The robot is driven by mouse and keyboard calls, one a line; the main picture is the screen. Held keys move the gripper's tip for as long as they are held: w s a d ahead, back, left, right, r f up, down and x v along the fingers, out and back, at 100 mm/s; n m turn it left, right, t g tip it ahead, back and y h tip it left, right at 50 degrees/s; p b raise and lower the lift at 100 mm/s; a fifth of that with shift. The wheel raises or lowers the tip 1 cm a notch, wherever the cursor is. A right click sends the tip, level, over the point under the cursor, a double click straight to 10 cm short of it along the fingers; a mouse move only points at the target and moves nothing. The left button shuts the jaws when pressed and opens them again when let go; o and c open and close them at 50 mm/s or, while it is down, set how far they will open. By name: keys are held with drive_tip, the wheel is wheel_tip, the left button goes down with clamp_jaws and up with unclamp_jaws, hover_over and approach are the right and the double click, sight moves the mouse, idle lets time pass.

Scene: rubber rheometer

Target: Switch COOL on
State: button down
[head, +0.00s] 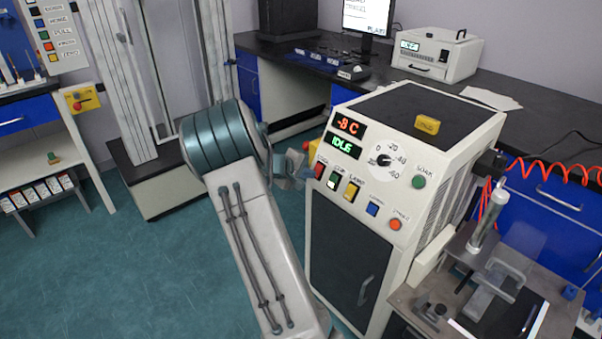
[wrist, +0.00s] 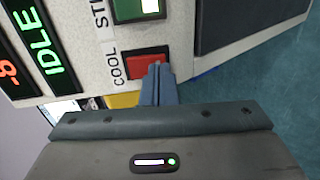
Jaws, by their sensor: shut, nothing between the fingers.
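The red COOL switch (wrist: 143,66) is on the white sloped panel of the cooling unit (head: 408,150), and its label reads beside it in the wrist view. It also shows in the head view (head: 319,171). My gripper (wrist: 157,72) is shut and empty, with its fingertips at one end of the red switch, covering part of it. Whether they touch or press it I cannot tell. In the head view my gripper (head: 303,172) is beside the panel's left edge, partly hidden by my arm. The displays read -8 C (head: 347,126) and IDLE (head: 343,145).
A green switch (head: 333,181) with a bright lit part and a yellow switch (head: 351,191) sit beside COOL. A blue button (head: 373,209), an orange button (head: 395,225), a dial (head: 391,160) and a green button (head: 418,181) are further right. Open floor lies left.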

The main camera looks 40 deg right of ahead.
drive_tip(key=shift+f, duration=0.15)
drive_tip(key=shift+d+h+b, duration=0.2)
drive_tip(key=shift+h+b, duration=0.1)
drive_tip(key=shift+b, duration=0.9)
drive_tip(key=shift+r+p, duration=0.35)
drive_tip(key=shift+r, duration=0.4)
